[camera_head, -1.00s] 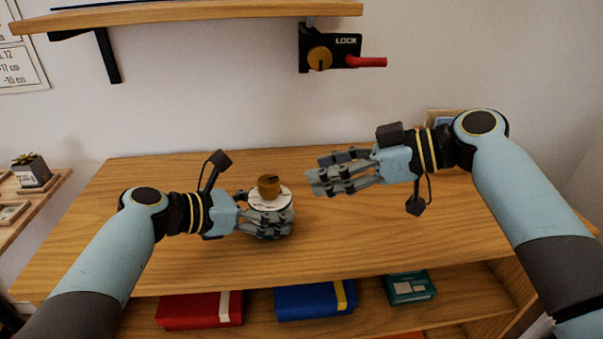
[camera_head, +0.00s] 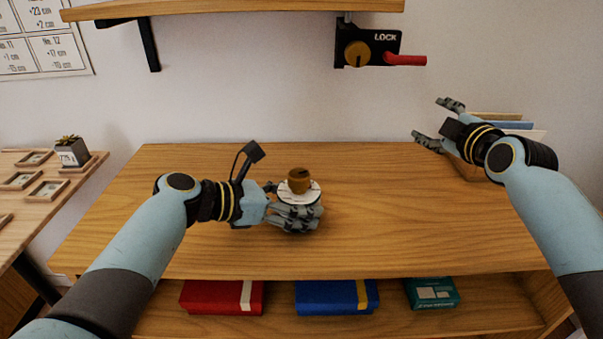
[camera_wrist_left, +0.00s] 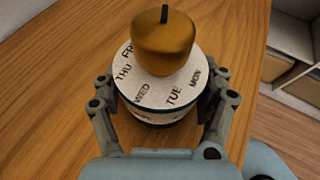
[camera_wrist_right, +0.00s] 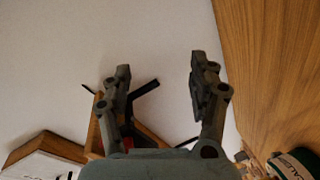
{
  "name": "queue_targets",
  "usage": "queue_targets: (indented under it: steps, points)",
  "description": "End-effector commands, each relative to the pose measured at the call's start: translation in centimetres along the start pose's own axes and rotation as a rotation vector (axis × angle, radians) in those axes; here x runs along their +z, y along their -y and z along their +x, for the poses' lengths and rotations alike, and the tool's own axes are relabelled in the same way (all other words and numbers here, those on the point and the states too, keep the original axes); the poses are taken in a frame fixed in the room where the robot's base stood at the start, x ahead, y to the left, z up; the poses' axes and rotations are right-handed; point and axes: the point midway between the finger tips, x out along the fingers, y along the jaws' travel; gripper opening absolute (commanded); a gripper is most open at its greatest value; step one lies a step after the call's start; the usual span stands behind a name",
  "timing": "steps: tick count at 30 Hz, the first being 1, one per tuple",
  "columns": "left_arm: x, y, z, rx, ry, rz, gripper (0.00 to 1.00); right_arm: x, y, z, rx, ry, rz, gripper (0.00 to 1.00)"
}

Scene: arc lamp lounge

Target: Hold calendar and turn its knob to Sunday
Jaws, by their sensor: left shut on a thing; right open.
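The calendar is a short round drum with a white day dial (camera_wrist_left: 150,92) and a brass-brown knob (camera_wrist_left: 165,45) on top. In the head view its knob (camera_head: 299,180) stands upright on the desk, left of my right arm. My left gripper (camera_head: 296,214) is shut around the drum, with a finger on each side in the left wrist view (camera_wrist_left: 165,105). FRI, THU, WED, TUE and MON show on the dial; the far part is hidden behind the knob. A dark mark on the knob points away from my left wrist. My right gripper (camera_head: 436,122) is open and empty, raised at the back right.
A holder with files (camera_head: 510,127) stands at the back right beside my right gripper. A black lock box (camera_head: 368,45) with a red lever hangs on the wall under a shelf (camera_head: 230,10). The desk top (camera_head: 390,220) is clear around the calendar.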

Motion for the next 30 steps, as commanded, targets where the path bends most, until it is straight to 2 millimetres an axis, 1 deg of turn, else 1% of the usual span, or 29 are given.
queue_targets:
  steps: [1, 3, 5, 6, 8, 9, 11, 12, 14, 15, 17, 18, 20, 21, 24, 27, 30]
  points:
    - [0.1, 0.0, 0.0, 0.0, 0.001, 0.001, 0.24, 0.7, -1.7, 0.0, 0.099, 0.026, -0.122, 0.6]
    - [0.1, 0.0, 0.0, 0.0, 0.001, 0.001, 0.24, 0.9, -4.1, -0.4, 0.241, 0.046, -0.317, 0.6]
    - [0.1, 0.0, 0.0, 0.0, 0.001, 0.001, 0.24, 0.3, -5.7, -0.9, 0.355, 0.045, -0.491, 0.6]
    - [0.1, 0.0, 0.0, 0.0, 0.001, 0.001, 0.24, -0.6, -6.5, -1.4, 0.428, 0.034, -0.609, 0.6]
    - [0.1, 0.0, 0.0, 0.0, 0.001, 0.0, 0.24, -2.2, -7.1, -2.2, 0.529, 0.002, -0.784, 0.6]
    - [0.1, 0.0, 0.0, 0.0, 0.001, 0.0, 0.24, -3.6, -7.1, -2.8, 0.592, -0.032, -0.899, 0.6]
    - [0.1, 0.0, 0.0, 0.0, 0.001, 0.0, 0.24, -5.7, -6.3, -3.7, 0.678, -0.098, -1.07, 0.6]
    - [0.1, 0.0, 0.0, 0.0, 0.001, 0.0, 0.24, -7.2, -5.4, -4.3, 0.73, -0.153, -1.181, 0.6]
    - [0.1, 0.0, 0.0, 0.0, 0.001, 0.0, 0.24, -9.3, -3.4, -5.3, 0.799, -0.253, -1.336, 0.6]
    - [0.1, 0.0, 0.0, 0.0, 0.001, 0.0, 0.24, -10.5, -1.6, -6.0, 0.837, -0.329, -1.43, 0.6]
    - [0.1, 0.0, 0.0, 0.0, 0.001, 0.0, 0.24, -11.9, 1.2, -7.0, 0.884, -0.451, -1.556, 0.6]
    - [0.1, 0.0, 0.0, 0.0, 0.001, 0.0, 0.24, -12.6, 3.3, -7.7, 0.905, -0.536, -1.626, 0.6]
    - [0.1, 0.0, 0.0, 0.0, 0.001, 0.001, 0.24, -13.1, 6.1, -8.7, 0.926, -0.657, -1.712, 0.6]
    - [0.1, 0.0, 0.0, 0.0, 0.001, 0.001, 0.24, -13.2, 7.9, -9.3, 0.93, -0.732, -1.757, 0.6]
    - [0.1, 0.0, 0.0, 0.0, 0.001, 0.001, 0.24, -13.0, 11.4, -10.5, 0.925, -0.884, -1.832, 0.6]
    - [0.1, 0.0, 0.0, 0.0, 0.001, 0.001, 0.24, -12.5, 13.5, -11.0, 0.899, -0.968, -1.871, 0.6]
    - [0.1, 0.0, 0.0, 0.0, 0.001, 0.001, 0.24, -12.3, 14.6, -10.8, 0.872, -0.993, -1.891, 0.6]
